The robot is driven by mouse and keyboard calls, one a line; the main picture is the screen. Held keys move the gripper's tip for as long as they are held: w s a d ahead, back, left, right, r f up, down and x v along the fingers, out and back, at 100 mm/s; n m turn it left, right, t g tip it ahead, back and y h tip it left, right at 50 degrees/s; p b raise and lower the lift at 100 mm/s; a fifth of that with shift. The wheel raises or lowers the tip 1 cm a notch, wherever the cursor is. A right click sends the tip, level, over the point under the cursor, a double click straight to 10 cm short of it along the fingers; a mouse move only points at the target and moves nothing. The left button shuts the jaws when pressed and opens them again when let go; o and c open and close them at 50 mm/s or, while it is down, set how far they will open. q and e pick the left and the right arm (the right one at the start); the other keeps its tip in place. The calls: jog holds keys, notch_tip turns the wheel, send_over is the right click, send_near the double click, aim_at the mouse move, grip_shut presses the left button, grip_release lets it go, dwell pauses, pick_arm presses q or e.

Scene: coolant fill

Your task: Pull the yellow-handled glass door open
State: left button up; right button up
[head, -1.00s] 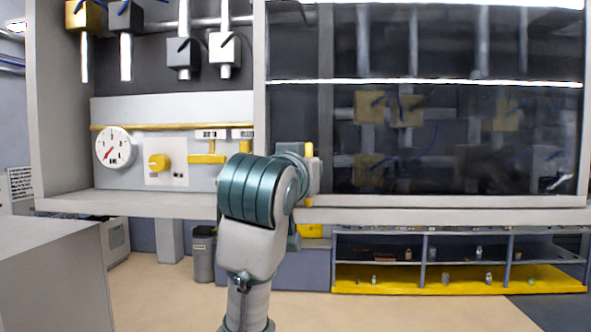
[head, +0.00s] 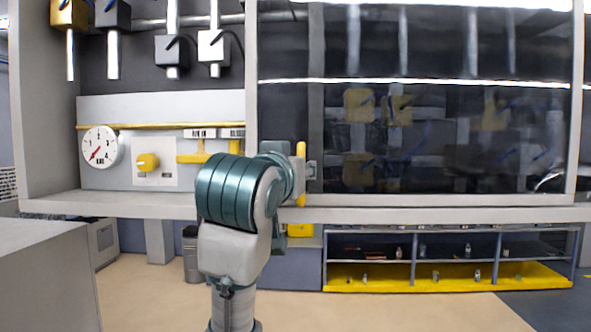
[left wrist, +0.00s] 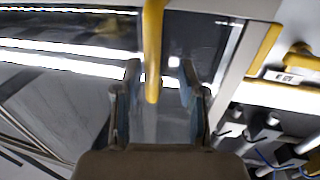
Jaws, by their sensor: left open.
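The large dark glass door (head: 440,140) looks shut on the cabinet front. Its yellow handle (head: 301,150) is an upright bar near the left edge of the glass, partly hidden by my arm. My left gripper (head: 308,172) is at the handle in the head view. In the left wrist view, my left gripper (left wrist: 160,75) is open, with a finger on each side of the yellow handle (left wrist: 153,45). The handle's end reaches down between the fingers, with gaps showing beside it; contact is not clear. My right gripper is out of view.
Left of the door, a panel (head: 160,108) holds a round gauge (head: 100,146) and a yellow knob (head: 148,162). Valves hang above. A ledge (head: 420,214) runs below the glass, over a yellow-edged shelf (head: 450,277). A grey counter (head: 45,270) stands at lower left.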

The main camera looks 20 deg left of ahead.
pick_arm(q)
jog(key=s, duration=1.1)
jog(key=shift+w+f, duration=0.1)
